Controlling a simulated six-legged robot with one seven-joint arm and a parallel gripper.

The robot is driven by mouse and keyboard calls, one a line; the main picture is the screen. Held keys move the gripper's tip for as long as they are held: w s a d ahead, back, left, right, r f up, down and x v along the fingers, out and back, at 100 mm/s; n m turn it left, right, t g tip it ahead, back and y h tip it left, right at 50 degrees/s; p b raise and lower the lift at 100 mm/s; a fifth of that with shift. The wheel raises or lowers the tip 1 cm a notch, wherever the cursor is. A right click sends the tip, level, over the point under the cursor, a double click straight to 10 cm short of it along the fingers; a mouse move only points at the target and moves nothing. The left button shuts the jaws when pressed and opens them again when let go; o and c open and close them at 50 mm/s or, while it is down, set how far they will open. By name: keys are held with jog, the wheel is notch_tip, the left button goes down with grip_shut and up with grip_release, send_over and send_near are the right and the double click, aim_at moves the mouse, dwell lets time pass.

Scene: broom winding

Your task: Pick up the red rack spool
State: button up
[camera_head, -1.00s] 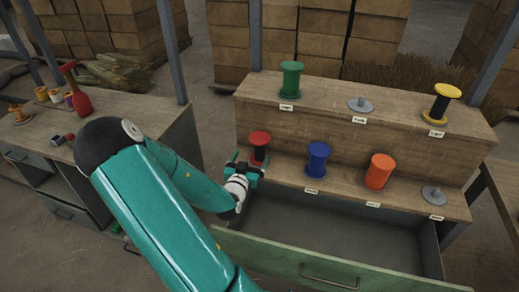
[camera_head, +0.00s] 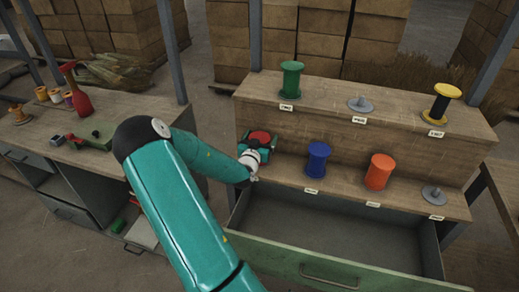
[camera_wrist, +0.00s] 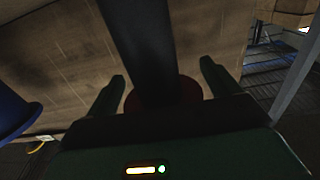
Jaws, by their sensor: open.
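The red rack spool, with red ends and a black middle, stands at the left end of the lower shelf. In the head view only its red top (camera_head: 261,136) shows; my gripper hides the rest. In the wrist view its black body (camera_wrist: 147,45) rises between my two fingers, with a red flange (camera_wrist: 165,93) partly showing behind the dark gripper body. My gripper (camera_head: 258,142) is open, with one finger on each side of the spool. In the wrist view my gripper (camera_wrist: 162,82) shows gaps between fingers and spool.
A blue spool (camera_head: 317,160) and an orange spool (camera_head: 379,172) stand to the right on the same shelf. Green (camera_head: 291,80) and black-yellow (camera_head: 441,103) spools stand on the upper tier. An open drawer (camera_head: 325,225) lies below. A workbench (camera_head: 40,130) is at left.

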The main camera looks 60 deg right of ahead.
jog(key=c, duration=1.2)
jog(key=shift+r, duration=0.1)
